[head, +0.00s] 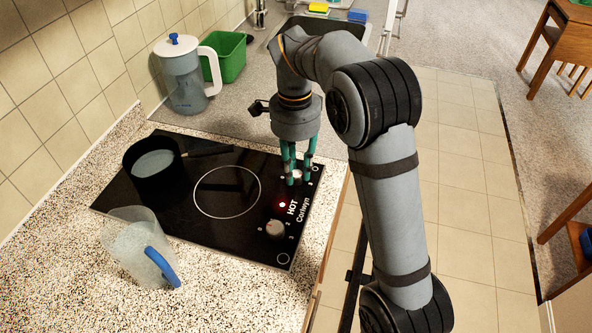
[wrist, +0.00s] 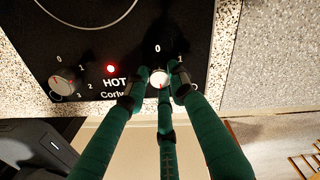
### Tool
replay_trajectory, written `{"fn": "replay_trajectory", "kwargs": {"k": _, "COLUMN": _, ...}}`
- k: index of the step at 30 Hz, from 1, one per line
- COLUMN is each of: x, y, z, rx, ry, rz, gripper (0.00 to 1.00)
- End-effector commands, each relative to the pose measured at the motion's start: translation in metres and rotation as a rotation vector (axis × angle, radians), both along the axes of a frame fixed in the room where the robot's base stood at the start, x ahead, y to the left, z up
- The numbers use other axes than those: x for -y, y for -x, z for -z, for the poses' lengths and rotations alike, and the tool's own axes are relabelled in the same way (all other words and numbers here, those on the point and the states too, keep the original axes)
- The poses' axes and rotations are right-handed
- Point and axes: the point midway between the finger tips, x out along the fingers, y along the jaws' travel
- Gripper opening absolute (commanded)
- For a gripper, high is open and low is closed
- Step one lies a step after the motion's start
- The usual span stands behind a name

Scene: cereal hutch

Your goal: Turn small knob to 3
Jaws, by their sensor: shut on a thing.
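The small knob (wrist: 160,75) is a pale round dial on the black cooktop (head: 190,235). In the wrist view, the numbers 0 and 1 show around it, and my fingers cover the rest of its scale. A short red mark shows on the knob's side toward the cooktop's front edge. My gripper (head: 297,177), with green fingers, points down over the knob and is shut on it. In the head view the fingers partly hide the knob (head: 297,174). A red light (wrist: 110,69) glows beside the word HOT.
A second knob (head: 275,229) stands near the front corner. A dark pot (head: 155,188) is on the back burner, and a clear jug with a blue handle (head: 130,248) stands at the cooktop's left edge.

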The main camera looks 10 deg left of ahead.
Motion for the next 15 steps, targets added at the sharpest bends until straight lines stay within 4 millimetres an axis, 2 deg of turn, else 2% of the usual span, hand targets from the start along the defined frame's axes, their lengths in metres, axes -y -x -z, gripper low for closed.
{"fn": "replay_trajectory", "kwargs": {"k": 15, "x": 0.0014, "y": -0.0035, "z": -0.0020, "rx": 0.010, "ry": -0.002, "rz": 0.077, "gripper": 0.00}}
